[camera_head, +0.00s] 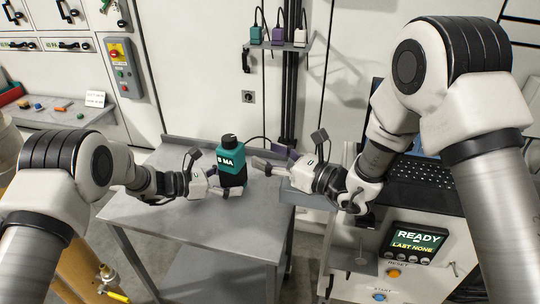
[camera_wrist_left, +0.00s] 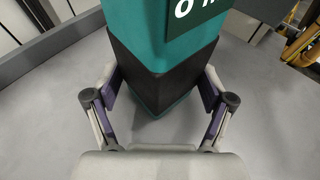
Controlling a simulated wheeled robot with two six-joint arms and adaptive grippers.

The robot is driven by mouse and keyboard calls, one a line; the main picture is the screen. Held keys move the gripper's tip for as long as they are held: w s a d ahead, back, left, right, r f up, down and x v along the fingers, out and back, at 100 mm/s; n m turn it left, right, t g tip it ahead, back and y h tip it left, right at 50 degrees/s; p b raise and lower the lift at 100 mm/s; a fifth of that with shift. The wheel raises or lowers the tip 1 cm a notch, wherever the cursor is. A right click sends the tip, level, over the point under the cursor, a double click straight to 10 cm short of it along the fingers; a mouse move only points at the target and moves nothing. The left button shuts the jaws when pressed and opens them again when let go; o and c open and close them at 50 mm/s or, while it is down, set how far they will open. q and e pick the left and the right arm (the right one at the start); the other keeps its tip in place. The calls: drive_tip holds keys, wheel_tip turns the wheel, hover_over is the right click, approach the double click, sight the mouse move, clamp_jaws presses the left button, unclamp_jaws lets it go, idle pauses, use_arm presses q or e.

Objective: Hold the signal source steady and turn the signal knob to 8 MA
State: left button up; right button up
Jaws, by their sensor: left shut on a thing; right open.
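The signal source (camera_head: 231,158) is a teal box with a black band, standing upright on the grey metal table (camera_head: 135,212). Its display seems to read 8 MA, though the text is small. The black signal knob (camera_head: 229,140) is on its top. My left gripper (camera_head: 216,184) is shut on the signal source from the left, low on its body. In the left wrist view its fingers lie on both sides of the black band (camera_wrist_left: 160,80); the knob is out of that view. My right gripper (camera_head: 273,162) is open and empty, right of the source and apart from it.
A console at the right has a display (camera_head: 414,242) reading READY, LAST NONE, with buttons below and a laptop (camera_head: 425,175) on top. A wall shelf (camera_head: 278,46) holds several coloured connectors. The table's front and left are clear. A side bench (camera_head: 60,112) holds small items.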

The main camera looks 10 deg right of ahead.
use_arm(q)
drive_tip(key=o, duration=0.7)
